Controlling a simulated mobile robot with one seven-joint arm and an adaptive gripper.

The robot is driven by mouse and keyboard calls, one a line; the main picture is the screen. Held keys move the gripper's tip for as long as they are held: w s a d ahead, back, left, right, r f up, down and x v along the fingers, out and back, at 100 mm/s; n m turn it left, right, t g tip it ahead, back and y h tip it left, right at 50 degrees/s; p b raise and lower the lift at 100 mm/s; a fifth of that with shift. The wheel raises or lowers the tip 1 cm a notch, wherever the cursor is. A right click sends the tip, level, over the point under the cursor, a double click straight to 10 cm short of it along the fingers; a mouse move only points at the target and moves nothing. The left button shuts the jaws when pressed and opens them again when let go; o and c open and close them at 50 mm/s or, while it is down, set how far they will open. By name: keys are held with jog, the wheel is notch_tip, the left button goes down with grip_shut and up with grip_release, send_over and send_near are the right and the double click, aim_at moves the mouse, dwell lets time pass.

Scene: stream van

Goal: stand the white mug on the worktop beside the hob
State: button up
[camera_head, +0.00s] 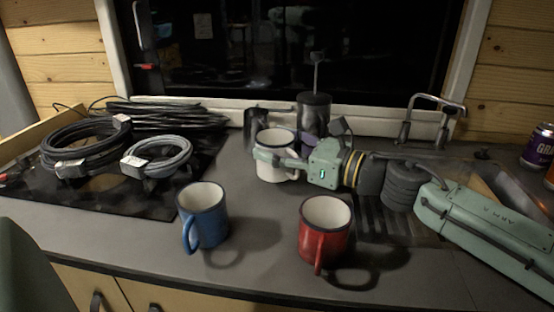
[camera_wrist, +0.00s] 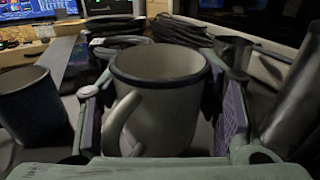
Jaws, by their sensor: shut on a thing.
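The white mug (camera_head: 278,145) with a dark rim stands upright at the back of the worktop (camera_head: 258,262), behind the blue and red mugs. My gripper (camera_head: 280,157) comes from the right and is shut on it. In the wrist view the white mug (camera_wrist: 160,95) sits between both fingers, its handle toward the camera. I cannot tell whether its base touches the worktop. The black hob (camera_head: 105,187) is at the left, with cable coils lying on it.
A blue mug (camera_head: 203,215) and a red mug (camera_head: 325,228) stand in front. A dark canister (camera_head: 314,112) and a dark cup (camera_head: 256,122) stand behind the white mug. The sink tap (camera_head: 430,118) is at the right. Bare worktop lies between the hob and the blue mug.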

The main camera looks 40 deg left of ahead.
jog(key=shift+f, duration=1.6)
jog(key=shift+f, duration=0.25)
jog(key=o, duration=1.5)
jog(key=shift+r, duration=0.1)
jog(key=shift+r, duration=0.15)
jog(key=d+b, duration=0.1)
jog(key=d, duration=0.3)
jog(key=w+d+b, duration=0.1)
jog(key=d, duration=0.3)
jog(key=w+d+b, duration=0.1)
jog(key=d, duration=0.3)
